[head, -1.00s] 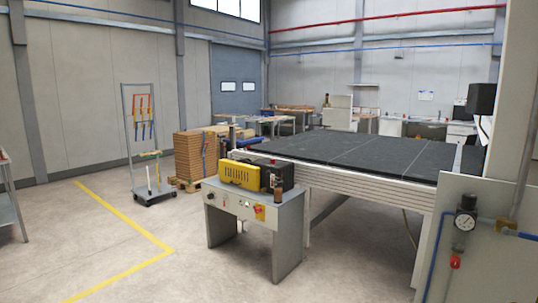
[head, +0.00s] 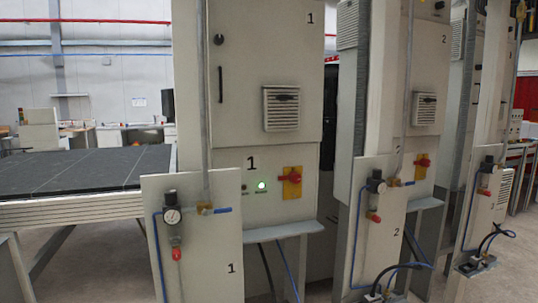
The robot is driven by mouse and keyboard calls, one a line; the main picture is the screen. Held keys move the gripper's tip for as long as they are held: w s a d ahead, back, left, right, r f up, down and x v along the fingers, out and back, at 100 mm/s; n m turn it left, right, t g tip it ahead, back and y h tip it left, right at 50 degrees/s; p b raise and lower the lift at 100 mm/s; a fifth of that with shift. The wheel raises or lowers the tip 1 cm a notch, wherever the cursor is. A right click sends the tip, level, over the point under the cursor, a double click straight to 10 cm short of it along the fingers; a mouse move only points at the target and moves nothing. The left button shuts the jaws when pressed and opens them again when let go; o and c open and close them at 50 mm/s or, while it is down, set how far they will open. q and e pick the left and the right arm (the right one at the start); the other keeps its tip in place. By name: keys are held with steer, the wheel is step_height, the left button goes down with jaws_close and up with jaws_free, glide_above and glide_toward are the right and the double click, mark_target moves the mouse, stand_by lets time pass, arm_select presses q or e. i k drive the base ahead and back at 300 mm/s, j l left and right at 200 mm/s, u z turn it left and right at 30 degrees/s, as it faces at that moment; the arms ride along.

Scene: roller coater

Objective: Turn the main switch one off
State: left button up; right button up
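Main switch one (head: 291,182) is a red rotary handle on a yellow plate. It sits on the lower front of the beige cabinet marked 1 (head: 240,130), and its handle lies about horizontal. A green lamp (head: 262,186) glows to the left of the switch. A similar red and yellow switch (head: 422,162) is on the cabinet marked 2 to the right. Neither of my grippers shows in the head view.
A front panel marked 1 (head: 195,255) with a pressure gauge stands before the cabinet, left of the switch. Panel 2 (head: 375,215) stands to the right. A grey shelf (head: 285,231) juts out below the switch. A dark flat table (head: 80,172) lies at left.

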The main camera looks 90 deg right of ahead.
mark_target(294, 177)
steer(key=z, duration=2.7)
steer(key=i+l, duration=0.1)
steer(key=l, duration=0.25)
steer(key=i+l, duration=0.1)
steer(key=l, duration=0.3)
steer(key=i+l, duration=0.15)
steer(key=l, duration=0.2)
